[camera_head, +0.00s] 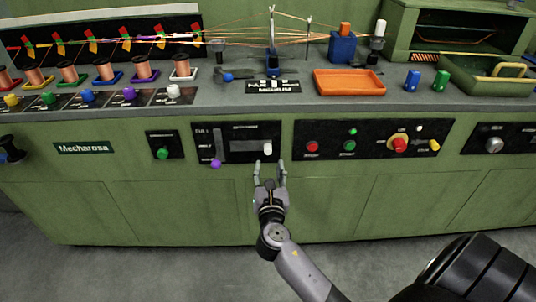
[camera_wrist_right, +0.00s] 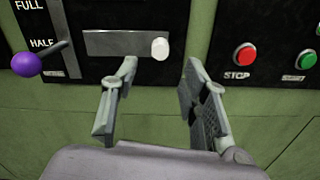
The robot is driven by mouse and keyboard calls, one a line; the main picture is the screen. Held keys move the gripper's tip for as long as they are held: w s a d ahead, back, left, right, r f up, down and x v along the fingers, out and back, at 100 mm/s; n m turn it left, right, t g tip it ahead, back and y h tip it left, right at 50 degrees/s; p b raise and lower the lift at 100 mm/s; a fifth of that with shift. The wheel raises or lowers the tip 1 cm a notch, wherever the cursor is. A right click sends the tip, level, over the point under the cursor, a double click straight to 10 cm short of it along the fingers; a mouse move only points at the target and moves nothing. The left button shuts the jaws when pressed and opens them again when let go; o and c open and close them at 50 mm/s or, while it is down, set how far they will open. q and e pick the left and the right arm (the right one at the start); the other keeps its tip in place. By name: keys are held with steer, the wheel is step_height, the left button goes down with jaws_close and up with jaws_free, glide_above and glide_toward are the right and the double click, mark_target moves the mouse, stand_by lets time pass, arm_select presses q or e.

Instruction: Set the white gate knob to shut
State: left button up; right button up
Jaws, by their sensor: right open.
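The white gate knob (camera_head: 267,147) sits at the right end of a horizontal grey plate on the black panel of the green machine front. In the right wrist view, the knob (camera_wrist_right: 160,48) shows just beyond the fingertips, between them in the picture. My right gripper (camera_head: 269,167) is open and empty, just below and in front of the knob. Its two fingers (camera_wrist_right: 158,75) are spread apart, and I see no contact with the knob. The small lettering above the plate is not readable. My left gripper is not in view.
A purple-ball lever (camera_wrist_right: 27,64) is left of the knob, beside FULL and HALF marks. To the right are a red STOP button (camera_wrist_right: 245,55) and a green START button (camera_wrist_right: 305,59). The counter above holds an orange tray (camera_head: 349,83) and several copper spools. Floor in front is clear.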

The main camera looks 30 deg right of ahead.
mark_target(268, 153)
steer(key=x, duration=0.6)
steer(key=shift+s, duration=0.1)
steer(key=shift+w+d, duration=0.15)
steer(key=shift+w, duration=0.1)
steer(key=shift+w+d, duration=0.1)
steer(key=shift+w, duration=0.05)
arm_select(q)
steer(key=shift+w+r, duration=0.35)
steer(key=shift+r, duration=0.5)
arm_select(e)
steer(key=shift+c, duration=0.5)
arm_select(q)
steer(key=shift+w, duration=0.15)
arm_select(e)
jaws_close()
